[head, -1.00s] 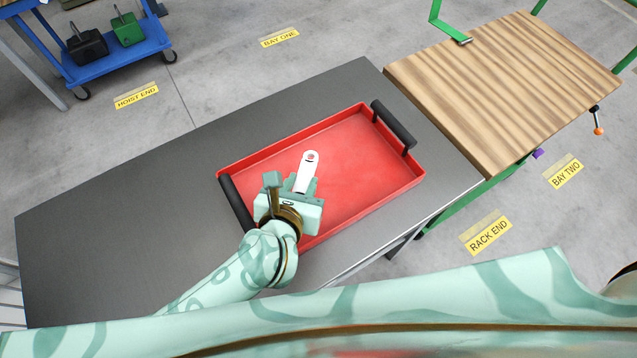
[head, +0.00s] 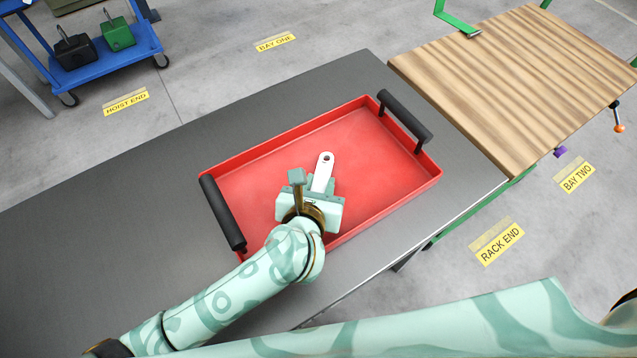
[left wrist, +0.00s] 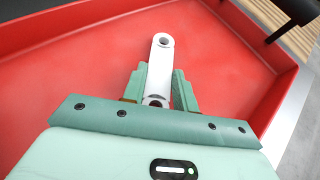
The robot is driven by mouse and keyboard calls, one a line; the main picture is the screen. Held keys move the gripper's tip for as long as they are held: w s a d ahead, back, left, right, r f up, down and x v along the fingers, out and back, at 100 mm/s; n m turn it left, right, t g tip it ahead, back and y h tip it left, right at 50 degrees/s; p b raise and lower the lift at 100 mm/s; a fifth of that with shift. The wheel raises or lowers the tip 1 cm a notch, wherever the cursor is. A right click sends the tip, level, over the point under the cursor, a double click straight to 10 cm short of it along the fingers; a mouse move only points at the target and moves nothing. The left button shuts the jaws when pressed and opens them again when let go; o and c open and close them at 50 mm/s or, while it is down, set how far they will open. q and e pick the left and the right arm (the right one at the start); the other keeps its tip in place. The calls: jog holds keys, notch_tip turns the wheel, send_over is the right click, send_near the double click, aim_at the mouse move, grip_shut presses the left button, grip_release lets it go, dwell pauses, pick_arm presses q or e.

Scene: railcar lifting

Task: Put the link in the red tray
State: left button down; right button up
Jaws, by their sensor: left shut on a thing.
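The link (head: 322,170) is a white bar with a round hole at its far end. My left gripper (head: 316,188) is shut on its near end, over the red tray (head: 262,165). In the left wrist view the link (left wrist: 160,65) stands out between the two green fingers (left wrist: 157,88), with the tray floor (left wrist: 90,75) behind it. I cannot tell whether the link touches the tray floor. The tray has black handles at its left and right ends. My right gripper is not in view.
The tray lies on a dark grey table (head: 120,210). A wooden-topped bench (head: 520,80) adjoins at right. A blue cart (head: 105,65) with a black and a green weight stands at back left. The tray's right half is empty.

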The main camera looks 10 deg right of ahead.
pick_arm(q)
jog(key=shift+f, duration=0.1)
jog(key=c, duration=1.1)
grip_release()
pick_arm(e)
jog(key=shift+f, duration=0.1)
pick_arm(q)
jog(key=shift+r, duration=0.25)
jog(key=p+v, duration=0.7)
jog(key=v, duration=0.4)
jog(key=shift+r, duration=0.1)
jog(key=shift+s+a, duration=0.15)
jog(key=shift+s, duration=0.3)
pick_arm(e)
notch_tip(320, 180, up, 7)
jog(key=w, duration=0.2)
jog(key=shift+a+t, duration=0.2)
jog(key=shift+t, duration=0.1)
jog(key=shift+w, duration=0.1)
